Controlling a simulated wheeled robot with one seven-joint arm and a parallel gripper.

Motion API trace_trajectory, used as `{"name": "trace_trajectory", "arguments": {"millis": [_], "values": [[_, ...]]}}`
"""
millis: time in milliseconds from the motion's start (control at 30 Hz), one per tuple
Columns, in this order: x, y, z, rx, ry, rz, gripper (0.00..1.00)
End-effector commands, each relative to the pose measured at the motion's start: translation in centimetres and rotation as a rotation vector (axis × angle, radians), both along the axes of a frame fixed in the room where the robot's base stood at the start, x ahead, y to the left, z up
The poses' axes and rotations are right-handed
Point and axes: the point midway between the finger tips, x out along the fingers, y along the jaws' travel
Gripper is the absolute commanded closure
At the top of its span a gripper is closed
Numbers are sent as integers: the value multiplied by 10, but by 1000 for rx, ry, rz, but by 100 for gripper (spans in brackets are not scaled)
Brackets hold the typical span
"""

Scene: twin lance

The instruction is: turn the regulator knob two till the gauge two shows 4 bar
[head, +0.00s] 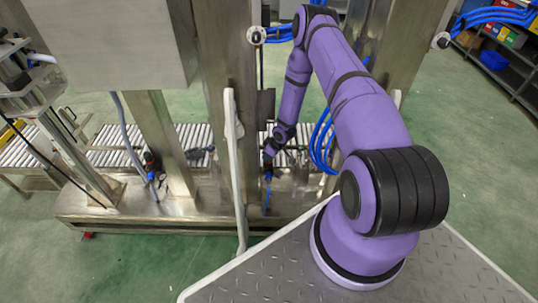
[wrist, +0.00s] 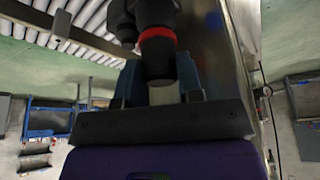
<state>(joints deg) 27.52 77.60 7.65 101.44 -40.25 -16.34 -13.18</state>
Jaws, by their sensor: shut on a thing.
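In the wrist view, a black regulator body with a red ring (wrist: 157,38) ends in a dark knob (wrist: 157,67) between the two blue fingers of my gripper (wrist: 160,90). The fingers are shut on the knob from both sides. A pale piece (wrist: 163,94) shows just below the knob, between the fingers. In the head view my gripper (head: 268,168) is small, pointing down by the steel frame's base; the knob cannot be made out there. No gauge face can be read in either view, so the pressure is not visible.
Another black regulator with a red mark (head: 151,160) and blue hose stands at the left post. Steel posts (head: 226,60) and a pale upright bar (head: 236,170) stand close left of my arm. A roller conveyor (head: 115,145) runs behind. Blue hoses (head: 322,145) hang right of my gripper.

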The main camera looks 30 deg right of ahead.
Motion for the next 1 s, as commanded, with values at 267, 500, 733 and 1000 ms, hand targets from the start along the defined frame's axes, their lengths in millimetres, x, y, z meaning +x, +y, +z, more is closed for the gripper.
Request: {"name": "trace_trajectory", "arguments": {"millis": [267,500,733,1000], "values": [[0,-1,0,1,-1,158,90],[0,-2,0,0,0,228,90],[1,-1,0,0,0,243,90],[1,-1,0,-1,0,242,57]]}}
